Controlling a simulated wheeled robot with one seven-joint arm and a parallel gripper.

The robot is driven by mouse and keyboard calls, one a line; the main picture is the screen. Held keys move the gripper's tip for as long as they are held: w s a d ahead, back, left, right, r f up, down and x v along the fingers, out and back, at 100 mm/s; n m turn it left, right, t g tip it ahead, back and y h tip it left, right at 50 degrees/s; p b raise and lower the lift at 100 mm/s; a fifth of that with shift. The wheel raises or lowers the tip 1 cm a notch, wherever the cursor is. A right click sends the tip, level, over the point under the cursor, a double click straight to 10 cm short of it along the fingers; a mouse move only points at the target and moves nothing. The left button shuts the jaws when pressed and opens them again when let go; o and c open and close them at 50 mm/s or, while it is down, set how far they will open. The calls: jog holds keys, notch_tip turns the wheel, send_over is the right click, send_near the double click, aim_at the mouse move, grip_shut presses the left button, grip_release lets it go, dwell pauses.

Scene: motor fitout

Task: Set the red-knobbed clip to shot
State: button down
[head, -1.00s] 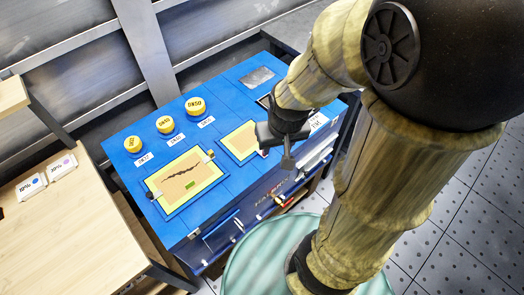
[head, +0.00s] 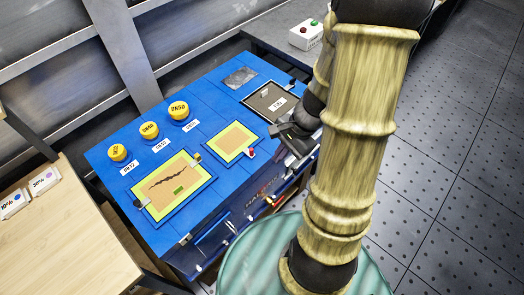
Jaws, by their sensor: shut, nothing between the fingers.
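A small clip with a red knob (head: 250,153) sits at the lower right corner of the smaller yellow-edged panel (head: 233,143) on the blue cabinet top. It is only a few pixels wide, so I cannot tell whether it is open or shut. My gripper (head: 291,161) is shut and empty, to the right of the clip and apart from it, by the cabinet's front right edge. My own arm hides part of the cabinet's right end.
A dark labelled panel (head: 268,101) lies behind my gripper. Several yellow knobs (head: 179,110) stand along the back left. A white button box (head: 306,38) stands beyond. A wooden table (head: 70,235) is at left.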

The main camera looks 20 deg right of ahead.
jog(key=w+d+f+m+t+y, duration=0.2)
jog(key=w+d+f+m+t, duration=0.2)
jog(key=d+m, duration=0.3)
jog(key=f+m+t, duration=0.1)
jog(key=m, duration=0.3)
jog(key=shift+d+f+m+y, duration=0.15)
jog(key=shift+d+m+y, duration=0.15)
jog(key=shift+d+m, duration=0.1)
send_near(254, 154)
notch_tip(254, 154, down, 3)
jog(key=a, duration=0.1)
jog(key=w+a, duration=0.1)
jog(key=a, duration=0.1)
jog(key=shift+w, duration=0.2)
jog(key=shift+w+a, duration=0.25)
jog(key=shift+w, duration=0.05)
